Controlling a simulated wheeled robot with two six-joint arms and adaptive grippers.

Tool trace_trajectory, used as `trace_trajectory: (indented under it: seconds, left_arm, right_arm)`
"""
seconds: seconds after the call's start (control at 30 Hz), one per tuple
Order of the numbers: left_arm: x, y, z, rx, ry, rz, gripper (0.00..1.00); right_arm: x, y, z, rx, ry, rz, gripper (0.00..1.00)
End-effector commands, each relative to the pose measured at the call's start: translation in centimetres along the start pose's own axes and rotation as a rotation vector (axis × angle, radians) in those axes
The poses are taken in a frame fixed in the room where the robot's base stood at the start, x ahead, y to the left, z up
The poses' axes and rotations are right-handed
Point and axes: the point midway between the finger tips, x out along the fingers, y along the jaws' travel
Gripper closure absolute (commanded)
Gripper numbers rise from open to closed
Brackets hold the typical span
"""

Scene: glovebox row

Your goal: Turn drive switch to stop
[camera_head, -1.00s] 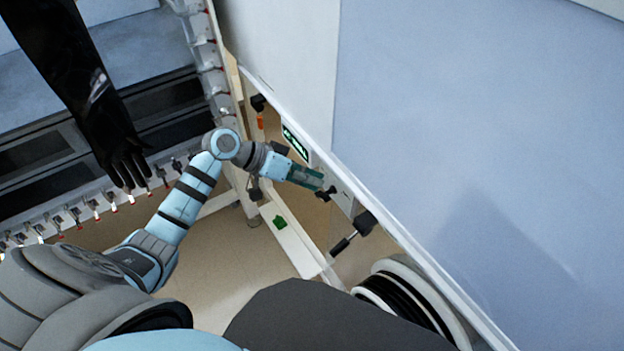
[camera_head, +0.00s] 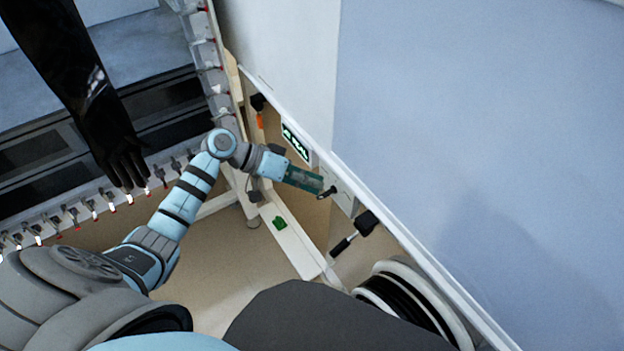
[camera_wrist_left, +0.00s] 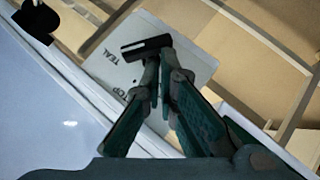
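The drive switch is a black bar handle (camera_wrist_left: 147,47) on a pale plate (camera_wrist_left: 190,68). The plate carries the word TEAL and a partly covered word that ends like STOP. In the head view the switch (camera_head: 327,192) shows small and dark at the panel's lower edge. My left gripper (camera_head: 321,184) reaches it from the left. In the left wrist view its green fingers (camera_wrist_left: 160,60) come together at the tips, just below the bar's right end and apparently against it. Whether the bar is between them is hard to see. My right gripper is not in view.
A second black-handled lever (camera_head: 355,232) sticks out to the lower right of the switch. A large pale panel (camera_head: 480,150) fills the right. A black glove (camera_head: 85,90) hangs at left, and a round port (camera_head: 415,300) is below.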

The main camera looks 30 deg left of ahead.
Motion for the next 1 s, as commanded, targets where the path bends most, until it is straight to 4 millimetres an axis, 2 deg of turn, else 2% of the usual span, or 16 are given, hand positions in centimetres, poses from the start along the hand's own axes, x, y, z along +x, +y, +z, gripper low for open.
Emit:
trace_trajectory:
  seconds: [0.4, 1.0]
  left_arm:
    - [0.4, -1.0, 0.3, -0.169, 0.001, 0.171, 1.00]
    - [0.4, -1.3, 0.4, -0.166, 0.001, 0.167, 1.00]
  right_arm:
    - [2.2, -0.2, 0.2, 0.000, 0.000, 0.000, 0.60]
    - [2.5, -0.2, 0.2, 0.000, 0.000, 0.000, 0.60]
